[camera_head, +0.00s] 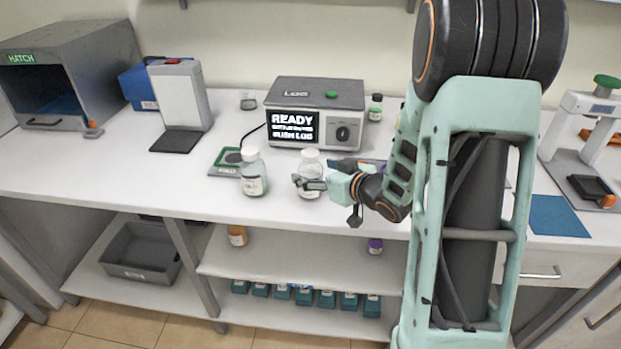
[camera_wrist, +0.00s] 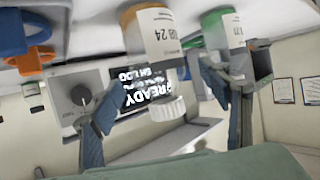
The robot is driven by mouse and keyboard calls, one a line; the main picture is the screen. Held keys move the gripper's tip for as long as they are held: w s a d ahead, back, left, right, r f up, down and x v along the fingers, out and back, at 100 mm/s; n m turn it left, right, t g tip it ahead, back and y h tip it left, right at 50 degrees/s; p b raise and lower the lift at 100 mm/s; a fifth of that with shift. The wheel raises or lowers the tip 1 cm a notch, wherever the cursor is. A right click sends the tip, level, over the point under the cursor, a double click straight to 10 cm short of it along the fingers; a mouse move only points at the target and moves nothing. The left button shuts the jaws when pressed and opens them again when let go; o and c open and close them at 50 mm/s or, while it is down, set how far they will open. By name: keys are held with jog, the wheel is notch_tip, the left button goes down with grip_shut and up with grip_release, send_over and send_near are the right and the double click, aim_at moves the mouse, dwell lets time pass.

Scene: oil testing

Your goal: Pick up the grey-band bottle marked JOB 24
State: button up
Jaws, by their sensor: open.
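A clear bottle with a white cap (camera_head: 310,172) stands on the bench in front of the grey instrument. In the wrist view this bottle (camera_wrist: 163,45) appears upside down, with a label ending in 24. My gripper (camera_head: 324,175) is open beside this bottle. In the wrist view the bottle's cap lies between the parted fingers (camera_wrist: 165,100), with gaps on both sides. A second white-capped bottle with greenish contents (camera_head: 253,172) stands to the left; its base looks green in the wrist view (camera_wrist: 222,30).
The grey instrument (camera_head: 315,112) reading READY stands behind the bottles. A pad (camera_head: 222,168) lies near the left bottle, and a small dark-capped bottle (camera_head: 375,108) stands right of the instrument. The bench front edge is close. An orange bottle (camera_head: 237,235) sits on the shelf below.

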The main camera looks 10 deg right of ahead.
jog(key=shift+x, duration=1.6)
jog(key=shift+d+f, duration=0.1)
jog(key=shift+d, duration=0.05)
jog(key=c, duration=1.5)
jog(key=shift+c, duration=0.8)
